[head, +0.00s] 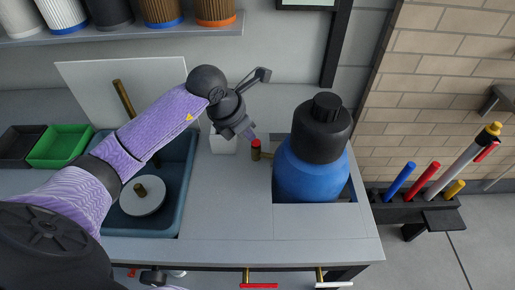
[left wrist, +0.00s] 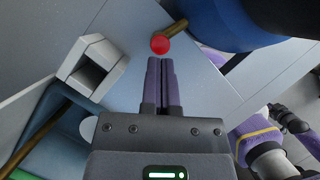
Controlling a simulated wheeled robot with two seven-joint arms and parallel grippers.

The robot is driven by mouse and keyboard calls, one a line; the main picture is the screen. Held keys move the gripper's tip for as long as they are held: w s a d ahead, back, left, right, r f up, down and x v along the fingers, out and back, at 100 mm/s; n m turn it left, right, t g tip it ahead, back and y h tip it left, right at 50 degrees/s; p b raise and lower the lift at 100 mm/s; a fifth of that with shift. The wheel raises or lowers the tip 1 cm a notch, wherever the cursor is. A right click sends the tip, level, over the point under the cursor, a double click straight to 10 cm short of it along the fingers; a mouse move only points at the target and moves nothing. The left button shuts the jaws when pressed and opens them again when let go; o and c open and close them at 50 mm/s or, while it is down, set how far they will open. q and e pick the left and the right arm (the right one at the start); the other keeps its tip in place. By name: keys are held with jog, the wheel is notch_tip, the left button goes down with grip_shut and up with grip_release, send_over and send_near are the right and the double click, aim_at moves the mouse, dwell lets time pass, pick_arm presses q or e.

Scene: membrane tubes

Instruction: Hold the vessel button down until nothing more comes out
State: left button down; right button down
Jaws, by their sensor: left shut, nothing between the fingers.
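The vessel (head: 310,172) is a big blue container with a black shoulder and cap, set in a cut-out of the grey bench. The red vessel button (head: 256,143) sits on a brass fitting at its left side. In the left wrist view the button (left wrist: 160,44) lies just beyond my fingertips. My left gripper (head: 252,137) is shut and empty, its tips pointing down close to the button. I cannot tell whether they touch it. No outflow is visible. My right gripper does not show clearly in either view.
A white block-like holder (head: 222,143) stands left of the button. A blue-grey basin (head: 171,205) with a white disc (head: 142,196) is farther left, beside green (head: 62,147) and black trays (head: 20,146). A rack (head: 405,200) of coloured tubes is at the right.

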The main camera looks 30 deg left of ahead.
aim_at(256, 143)
pick_arm(q)
jog(key=shift+b+x, duration=0.3)
jog(key=shift+x, duration=0.5)
jog(key=shift+w+d+f, duration=0.1)
jog(key=shift+f, duration=0.05)
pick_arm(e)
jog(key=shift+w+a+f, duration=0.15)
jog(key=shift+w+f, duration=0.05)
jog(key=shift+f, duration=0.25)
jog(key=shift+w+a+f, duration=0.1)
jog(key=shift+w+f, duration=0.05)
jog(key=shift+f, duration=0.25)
pick_arm(q)
jog(key=shift+f, duration=0.1)
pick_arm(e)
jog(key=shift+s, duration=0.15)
